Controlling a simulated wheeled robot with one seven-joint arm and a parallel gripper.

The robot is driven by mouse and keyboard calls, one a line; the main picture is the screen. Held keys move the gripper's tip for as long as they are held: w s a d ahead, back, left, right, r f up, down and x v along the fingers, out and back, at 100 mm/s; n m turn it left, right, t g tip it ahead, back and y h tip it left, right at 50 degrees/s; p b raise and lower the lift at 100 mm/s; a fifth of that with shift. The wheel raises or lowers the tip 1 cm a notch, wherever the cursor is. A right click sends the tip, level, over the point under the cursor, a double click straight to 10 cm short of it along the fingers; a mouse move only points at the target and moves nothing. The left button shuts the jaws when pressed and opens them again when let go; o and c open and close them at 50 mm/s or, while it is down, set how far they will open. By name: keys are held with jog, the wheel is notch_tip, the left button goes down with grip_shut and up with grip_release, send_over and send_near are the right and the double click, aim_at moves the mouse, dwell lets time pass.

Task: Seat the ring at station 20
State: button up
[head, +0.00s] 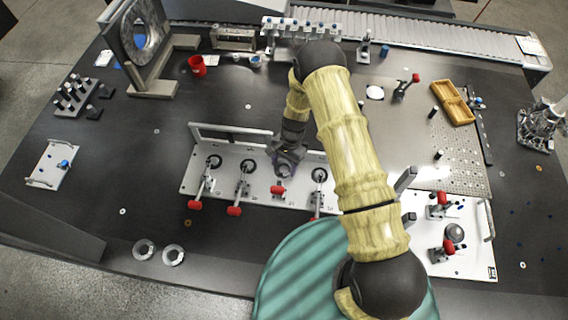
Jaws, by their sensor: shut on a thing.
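A long pale fixture plate (232,190) lies mid-table with a row of stations, each with a dark round seat and a red-handled toggle clamp. Seats show at the left (214,161), second from left (247,166) and right (319,174). My gripper (284,168) points down over the station between the last two and hides its seat. It is shut on a small grey round piece, which looks like the ring; its fingers mostly cover it. I cannot tell whether the piece touches the seat. No station number is readable.
Two loose silvery rings (173,255) lie near the front edge. A red mug (197,66), a block of pegs (74,94), a wooden tray (453,103) and another clamp plate (470,262) stand around. My forearm crosses over the plate's right end. The left-centre table is clear.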

jog(key=o, duration=1.3)
jog(key=shift+o, duration=0.2)
jog(key=shift+r, duration=0.1)
